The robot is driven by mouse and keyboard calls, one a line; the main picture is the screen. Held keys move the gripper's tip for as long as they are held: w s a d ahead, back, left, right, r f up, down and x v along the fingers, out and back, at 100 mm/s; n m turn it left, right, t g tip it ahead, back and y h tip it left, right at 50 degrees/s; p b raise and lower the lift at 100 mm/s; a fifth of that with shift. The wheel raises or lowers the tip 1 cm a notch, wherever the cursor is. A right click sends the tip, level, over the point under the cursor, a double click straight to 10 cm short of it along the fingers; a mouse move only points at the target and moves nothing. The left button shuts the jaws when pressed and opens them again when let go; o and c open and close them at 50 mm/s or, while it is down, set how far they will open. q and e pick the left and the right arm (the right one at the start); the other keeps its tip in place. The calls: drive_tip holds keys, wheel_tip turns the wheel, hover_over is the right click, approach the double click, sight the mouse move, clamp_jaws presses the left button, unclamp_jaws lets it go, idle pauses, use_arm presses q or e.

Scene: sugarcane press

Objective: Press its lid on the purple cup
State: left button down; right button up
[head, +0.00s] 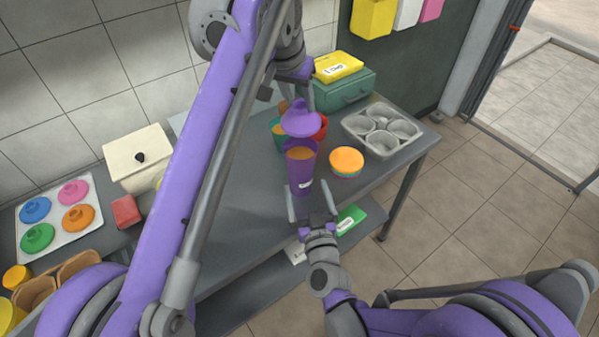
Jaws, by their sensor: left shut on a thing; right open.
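The purple cup (301,172) stands upright on the grey table, with orange-brown content showing at its open top. The purple lid (300,121) is above the cup, a little apart from its rim and over its far side. My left gripper (304,98) comes down from above and is shut on the lid; its fingertips are partly hidden. My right gripper (312,204) is open, with its two fingers pointing up at the near side of the cup. One finger is left of the cup and the other is near its lower right.
A green cup (277,131) and a red cup (322,127) stand behind. A tray of coloured lids (57,217) and a cream box (138,157) are left. Bare table (240,200) lies left of the cup.

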sight(298, 157)
use_arm(q)
drive_tip(key=shift+w, duration=0.1)
use_arm(e)
drive_tip(key=w, duration=0.4)
drive_tip(key=w+a, duration=0.1)
drive_tip(key=w, duration=0.3)
drive_tip(key=w+a, duration=0.1)
drive_tip(key=w, duration=0.3)
drive_tip(key=shift+a, duration=0.15)
clamp_jaws()
use_arm(q)
drive_tip(key=shift+f, duration=2.5)
